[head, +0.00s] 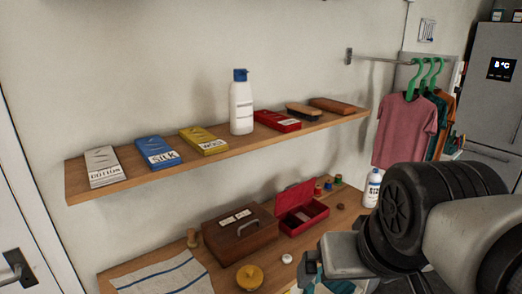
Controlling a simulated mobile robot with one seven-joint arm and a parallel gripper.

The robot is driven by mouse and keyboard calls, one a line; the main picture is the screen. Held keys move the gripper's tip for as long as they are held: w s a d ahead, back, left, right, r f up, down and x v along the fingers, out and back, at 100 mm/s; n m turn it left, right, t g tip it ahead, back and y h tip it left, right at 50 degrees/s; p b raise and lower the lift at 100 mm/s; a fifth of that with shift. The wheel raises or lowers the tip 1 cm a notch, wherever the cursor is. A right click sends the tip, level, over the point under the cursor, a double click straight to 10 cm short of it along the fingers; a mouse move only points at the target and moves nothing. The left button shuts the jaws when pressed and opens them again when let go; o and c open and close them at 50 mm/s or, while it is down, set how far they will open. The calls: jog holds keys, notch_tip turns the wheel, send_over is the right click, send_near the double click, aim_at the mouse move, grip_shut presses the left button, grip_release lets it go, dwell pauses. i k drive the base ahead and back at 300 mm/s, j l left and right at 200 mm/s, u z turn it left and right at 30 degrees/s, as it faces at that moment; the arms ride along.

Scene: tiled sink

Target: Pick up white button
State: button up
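A small round white thing (287,258), which looks like the white button, lies on the lower wooden shelf, to the right of a yellow round lidded pot. My gripper (308,268) is at the bottom of the head view, just right of the white thing and apart from it in the picture. My arm comes in from the right edge. The fingertips are dark, small and partly cut off, so I cannot tell whether they are open or shut or hold anything.
The lower shelf (165,258) holds a striped cloth (163,276), yellow pot (249,277), brown box (240,233), open red box (302,215), several spools (328,187) and a white bottle (373,188). The upper shelf (140,182) holds packets, a bottle and brushes. Shirts (404,128) hang at right.

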aim_at(287, 259)
jog(key=k+l+u, duration=0.2)
jog(key=k, duration=0.3)
jog(key=i+l+u, duration=0.75)
jog(key=l, duration=0.4)
jog(key=i+l+u, duration=0.25)
jog(key=l, duration=0.2)
